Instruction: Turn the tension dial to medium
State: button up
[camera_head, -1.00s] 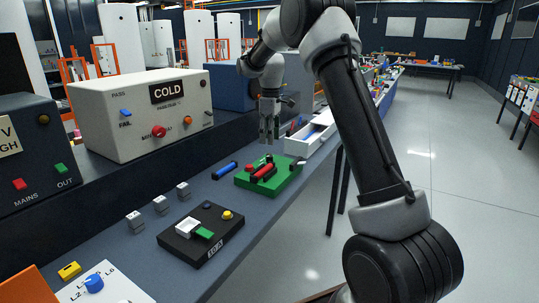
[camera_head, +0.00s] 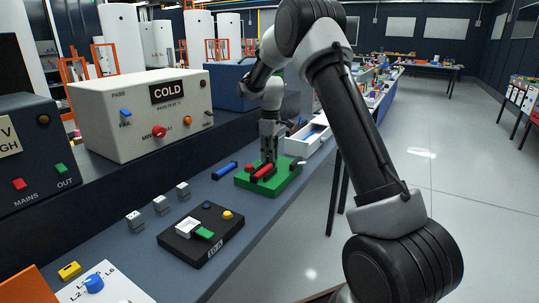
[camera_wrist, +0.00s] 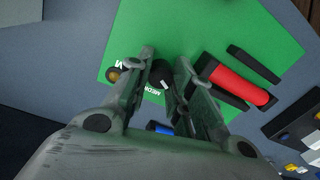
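The green board (camera_head: 286,181) lies on the bench and also shows in the wrist view (camera_wrist: 190,25). In the wrist view a dark round knob (camera_wrist: 161,72), which looks like the tension dial, sits on it beside partly hidden white lettering (camera_wrist: 152,90). The dial's setting cannot be read. My gripper (camera_head: 268,158) points down over the board's far part. In the wrist view my gripper (camera_wrist: 164,62) is open, with one finger on each side of the knob; I cannot tell whether they touch it.
A red cylinder (camera_wrist: 240,85) lies in a black holder on the board, close to the right finger. A blue cylinder (camera_head: 225,170) lies left of the board. A black box (camera_head: 205,236) and small grey blocks are nearer.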

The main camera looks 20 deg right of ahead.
grip_shut()
jog(key=shift+m, duration=0.4)
jog(key=m, duration=0.4)
jog(key=shift+m, duration=0.3)
jog(key=m, duration=0.6)
jog(key=shift+r+m+t, duration=0.1)
jog(key=shift+m+t, duration=0.2)
jog(key=o, duration=0.8)
grip_release()
